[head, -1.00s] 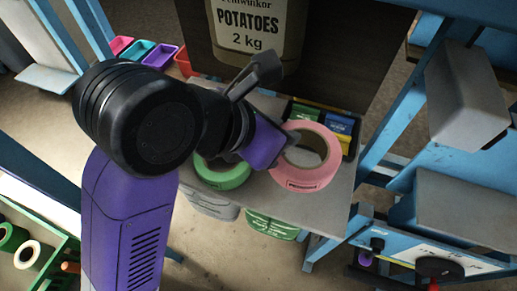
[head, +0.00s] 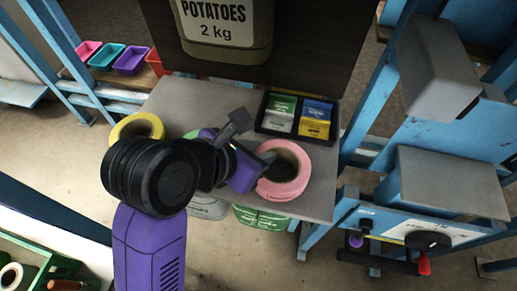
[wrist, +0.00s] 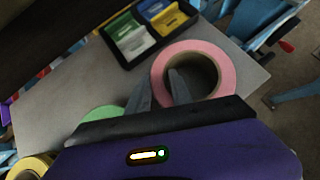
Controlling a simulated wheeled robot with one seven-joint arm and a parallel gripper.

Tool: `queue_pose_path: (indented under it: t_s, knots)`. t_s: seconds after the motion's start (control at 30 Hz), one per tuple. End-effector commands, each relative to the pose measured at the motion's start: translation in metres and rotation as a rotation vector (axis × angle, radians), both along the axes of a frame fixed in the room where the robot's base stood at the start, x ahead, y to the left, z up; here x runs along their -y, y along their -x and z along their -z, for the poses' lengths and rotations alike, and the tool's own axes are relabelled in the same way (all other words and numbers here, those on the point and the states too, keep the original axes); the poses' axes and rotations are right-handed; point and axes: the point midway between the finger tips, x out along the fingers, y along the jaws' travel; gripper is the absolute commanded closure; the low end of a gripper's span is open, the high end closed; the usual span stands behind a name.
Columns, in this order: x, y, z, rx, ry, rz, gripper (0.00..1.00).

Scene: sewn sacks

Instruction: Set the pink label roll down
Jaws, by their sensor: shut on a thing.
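The pink label roll (head: 294,187) is at the right end of the grey table (head: 178,97); it also shows in the wrist view (wrist: 226,72). My gripper (head: 262,166) is shut on the roll's left wall. In the wrist view, one finger of my gripper (wrist: 160,88) is inside the hole and the other is outside. The roll looks roughly flat, close to the tabletop; I cannot tell whether it touches. My gripper and wrist hide part of its left side.
A black tray (head: 262,128) of green, blue and yellow packets stands behind the roll. A yellow roll (head: 150,121) and a mostly hidden green roll (wrist: 100,113) lie to the left. The table's right edge is close.

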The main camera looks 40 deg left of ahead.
Motion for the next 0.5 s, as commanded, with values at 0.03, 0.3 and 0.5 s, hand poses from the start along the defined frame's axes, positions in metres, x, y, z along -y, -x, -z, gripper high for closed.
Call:
queue_pose_path:
  t_s: [0.03,0.3,0.5]
  knots:
    - [0.0000,-0.0001,0.0007,0.001,0.000,0.000,1.00]
    - [0.0002,-0.0002,0.0023,0.000,0.000,0.000,0.52]
    - [0.0002,-0.0001,0.0022,0.000,0.000,0.000,0.52]
